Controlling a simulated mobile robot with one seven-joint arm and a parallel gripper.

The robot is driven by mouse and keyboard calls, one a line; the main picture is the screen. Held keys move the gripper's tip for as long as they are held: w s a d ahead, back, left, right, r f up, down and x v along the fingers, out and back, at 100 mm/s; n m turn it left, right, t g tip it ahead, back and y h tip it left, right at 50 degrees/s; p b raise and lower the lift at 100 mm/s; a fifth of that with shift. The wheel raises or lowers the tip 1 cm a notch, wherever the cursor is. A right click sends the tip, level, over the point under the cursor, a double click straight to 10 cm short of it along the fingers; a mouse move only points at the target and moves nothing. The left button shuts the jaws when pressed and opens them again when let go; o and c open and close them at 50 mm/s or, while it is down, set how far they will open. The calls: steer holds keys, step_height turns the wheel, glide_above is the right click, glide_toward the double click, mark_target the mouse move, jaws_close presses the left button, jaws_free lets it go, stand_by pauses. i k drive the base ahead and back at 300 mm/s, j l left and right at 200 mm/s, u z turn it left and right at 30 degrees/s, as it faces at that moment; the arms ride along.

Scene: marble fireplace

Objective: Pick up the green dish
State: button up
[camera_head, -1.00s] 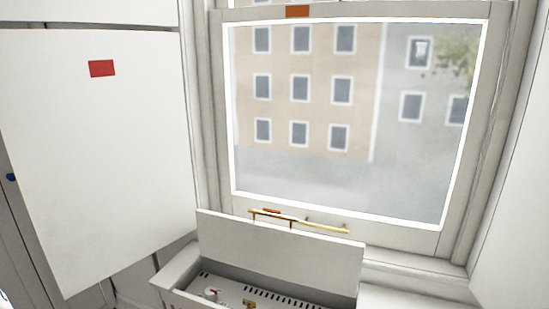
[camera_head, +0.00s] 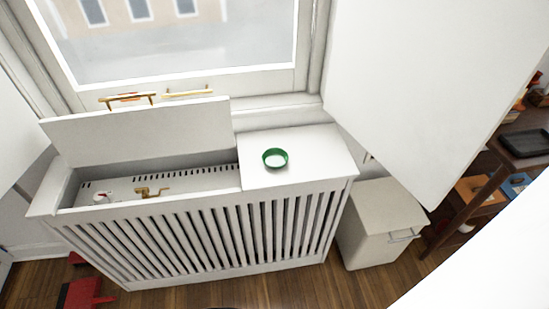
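The green dish (camera_head: 275,158) is a small round bowl with a green rim and a pale inside. It sits upright on the flat white right-hand top of the radiator cover (camera_head: 310,150), below the window. Nothing touches it or stands close to it. My gripper does not show in this view.
The cover's left lid (camera_head: 140,130) stands raised, exposing a valve and grille. A cream bin (camera_head: 380,215) stands right of the cover. A white panel (camera_head: 430,80) hangs out at the right. A dark shelf (camera_head: 525,143) holds objects. Red objects (camera_head: 82,294) lie on the wooden floor.

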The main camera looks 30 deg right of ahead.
mark_target(273, 158)
steer(key=i+j+z, duration=0.7)
steer(key=k+l, duration=0.1)
